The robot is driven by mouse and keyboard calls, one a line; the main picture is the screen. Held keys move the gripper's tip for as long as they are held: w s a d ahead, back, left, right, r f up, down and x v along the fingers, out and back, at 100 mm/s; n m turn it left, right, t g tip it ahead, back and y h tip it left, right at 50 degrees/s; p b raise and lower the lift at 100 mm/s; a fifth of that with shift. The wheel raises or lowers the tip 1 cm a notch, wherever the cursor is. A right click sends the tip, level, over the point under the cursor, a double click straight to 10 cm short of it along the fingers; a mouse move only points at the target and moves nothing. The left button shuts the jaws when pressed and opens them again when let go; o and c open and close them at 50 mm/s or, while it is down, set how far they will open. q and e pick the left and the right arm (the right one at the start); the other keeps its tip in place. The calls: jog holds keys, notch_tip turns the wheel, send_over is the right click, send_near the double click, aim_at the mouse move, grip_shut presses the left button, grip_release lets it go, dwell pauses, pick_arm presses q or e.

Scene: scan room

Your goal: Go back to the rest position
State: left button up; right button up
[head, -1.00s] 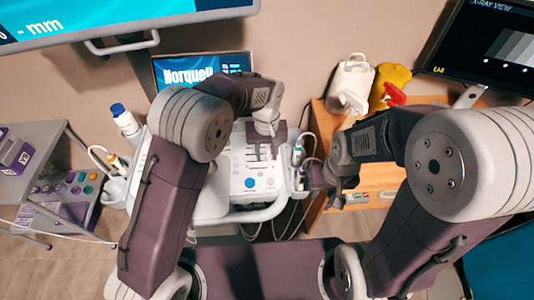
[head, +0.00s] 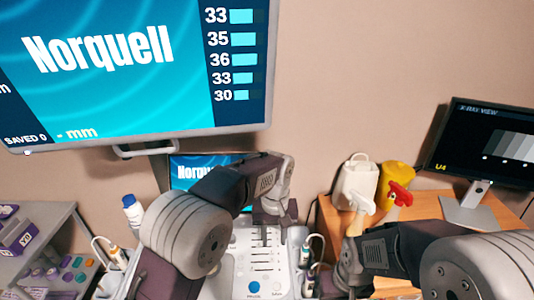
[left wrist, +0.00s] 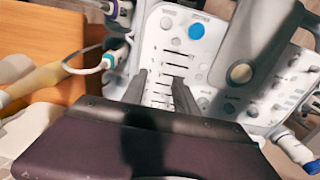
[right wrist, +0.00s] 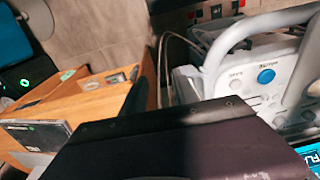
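My left gripper (head: 266,238) hangs over the white control console (head: 232,268), above its rows of sliders. In the left wrist view its two dark fingers (left wrist: 160,88) stand apart with sliders showing between them; it is open and empty. My right gripper (head: 333,283) is low in the head view, to the right of the console, partly hidden by my right arm.
A large wall monitor (head: 120,75) hangs above a small screen (head: 195,172). On the right, a wooden desk (head: 330,218) bears a white jug (head: 357,183), a yellow container (head: 397,175) and an X-ray monitor (head: 490,140). A grey cart (head: 45,222) stands left. Probes (head: 310,245) sit beside the console.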

pick_arm(q)
jog(key=shift+t, duration=0.4)
jog(key=s+a+f, duration=0.1)
jog(key=s+a, duration=0.1)
jog(key=a, duration=0.3)
jog(key=s+a+f, duration=0.1)
jog(key=s+a, duration=0.1)
jog(key=a, duration=0.3)
jog(key=s+a, duration=0.2)
jog(key=a, duration=0.3)
jog(key=shift+f+p, duration=0.35)
jog(key=shift+f, duration=0.05)
jog(key=s+a+f, duration=0.1)
jog(key=s+a, duration=0.1)
jog(key=s, duration=0.1)
jog(key=s+a, duration=0.2)
jog(key=s, duration=0.1)
jog(key=s+a+f, duration=0.1)
jog(key=s+a, duration=0.1)
jog(key=s, duration=0.1)
jog(key=shift+a+f, duration=0.1)
jog(key=shift+f, duration=0.35)
